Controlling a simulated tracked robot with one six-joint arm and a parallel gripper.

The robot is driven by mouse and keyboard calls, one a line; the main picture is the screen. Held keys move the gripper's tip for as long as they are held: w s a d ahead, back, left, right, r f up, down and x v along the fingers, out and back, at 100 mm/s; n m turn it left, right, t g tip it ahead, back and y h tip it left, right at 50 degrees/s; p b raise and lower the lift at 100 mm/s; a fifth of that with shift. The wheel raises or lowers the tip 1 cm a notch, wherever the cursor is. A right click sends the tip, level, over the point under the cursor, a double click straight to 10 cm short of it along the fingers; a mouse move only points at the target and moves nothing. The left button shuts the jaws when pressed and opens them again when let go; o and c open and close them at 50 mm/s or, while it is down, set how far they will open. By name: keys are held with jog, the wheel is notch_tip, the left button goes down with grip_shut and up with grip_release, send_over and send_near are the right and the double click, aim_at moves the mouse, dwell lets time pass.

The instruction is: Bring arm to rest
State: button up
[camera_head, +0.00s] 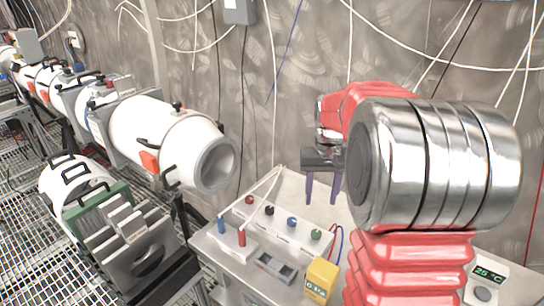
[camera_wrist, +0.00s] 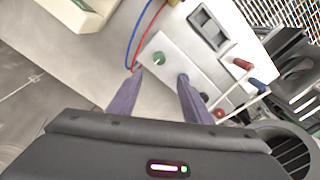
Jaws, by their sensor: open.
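My gripper (camera_head: 322,187) is in the head view, held above the far part of the light table (camera_head: 210,243), its two purple fingers pointing down. The fingers are apart with nothing between them. In the wrist view my gripper (camera_wrist: 160,80) shows its two fingers spread over a white panel with a green knob (camera_wrist: 158,58). My red and silver arm stands at the right of the head view and hides part of the table and the wall behind.
Cables hang on the wall.

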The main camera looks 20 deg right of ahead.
jog(key=s+a+r+n+t, duration=0.2)
jog(key=s+a+r, duration=0.1)
jog(key=s+a, duration=0.5)
jog(key=s+a+r+n+t, duration=0.3)
jog(key=s+a, duration=0.6)
jog(key=a, duration=0.5)
jog(key=shift+a+r+t, duration=0.25)
jog(key=shift+t, duration=0.05)
